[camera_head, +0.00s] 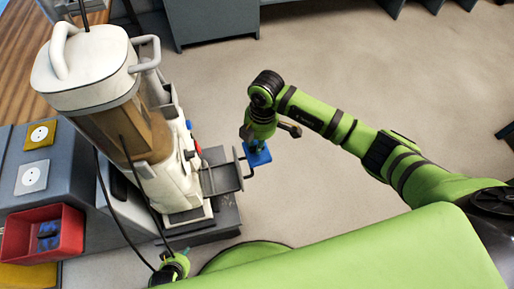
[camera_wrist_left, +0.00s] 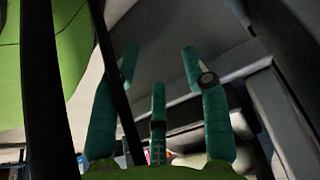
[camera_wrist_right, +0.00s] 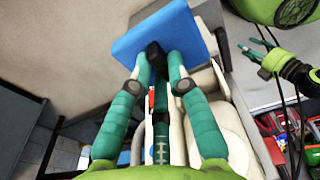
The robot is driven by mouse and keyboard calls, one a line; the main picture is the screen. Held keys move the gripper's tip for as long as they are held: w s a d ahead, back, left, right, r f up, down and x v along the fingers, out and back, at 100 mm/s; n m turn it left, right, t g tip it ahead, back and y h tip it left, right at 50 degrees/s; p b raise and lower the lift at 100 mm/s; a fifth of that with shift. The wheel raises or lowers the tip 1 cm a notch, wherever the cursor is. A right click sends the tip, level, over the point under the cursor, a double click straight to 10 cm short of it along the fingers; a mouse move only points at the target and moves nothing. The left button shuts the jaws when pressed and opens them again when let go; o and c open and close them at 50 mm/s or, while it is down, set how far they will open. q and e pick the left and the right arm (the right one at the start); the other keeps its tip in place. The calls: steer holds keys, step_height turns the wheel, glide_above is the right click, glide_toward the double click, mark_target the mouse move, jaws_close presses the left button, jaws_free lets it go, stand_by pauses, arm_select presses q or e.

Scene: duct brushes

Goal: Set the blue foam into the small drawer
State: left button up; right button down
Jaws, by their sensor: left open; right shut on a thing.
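The blue foam (camera_head: 262,158) is a flat square pad. My right gripper (camera_head: 257,146) is shut on it, and the right wrist view shows the fingertips closed on a black block against the foam (camera_wrist_right: 185,30). The small drawer (camera_head: 222,180) appears to be the grey tray pulled out from the white machine, with a bar handle on its right end. The foam is just right of this handle in the head view; the height gap cannot be told. My left gripper (camera_head: 174,268) is low by the machine's base, and its open fingers (camera_wrist_left: 158,70) hold nothing.
The tall white machine (camera_head: 90,65) stands left of the drawer, with dark cables hanging in front. A red bin (camera_head: 70,232) with a blue item is at the lower left, beside a grey cabinet (camera_head: 75,170) with sockets. Open floor (camera_head: 330,60) lies right of the machine.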

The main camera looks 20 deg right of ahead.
steer(key=shift+a+f+m, duration=0.2)
steer(key=shift+f+m, duration=0.1)
steer(key=shift+a+b, duration=1.1)
steer(key=shift+a, duration=1.75)
steer(key=shift+a+b, duration=1.1)
steer(key=shift+a, duration=1.25)
steer(key=shift+a+f+b, duration=0.1)
steer(key=shift+f+b, duration=2.55)
steer(key=shift+f, duration=1.8)
arm_select(q)
step_height(320, 180, up, 16)
steer(key=d+g+b, duration=0.1)
steer(key=shift+w+r+n, duration=0.25)
steer(key=shift+w+n, duration=0.05)
steer(key=shift+w, duration=0.15)
arm_select(e)
steer(key=shift+f, duration=1.1)
steer(key=c, duration=1.1)
jaws_free()
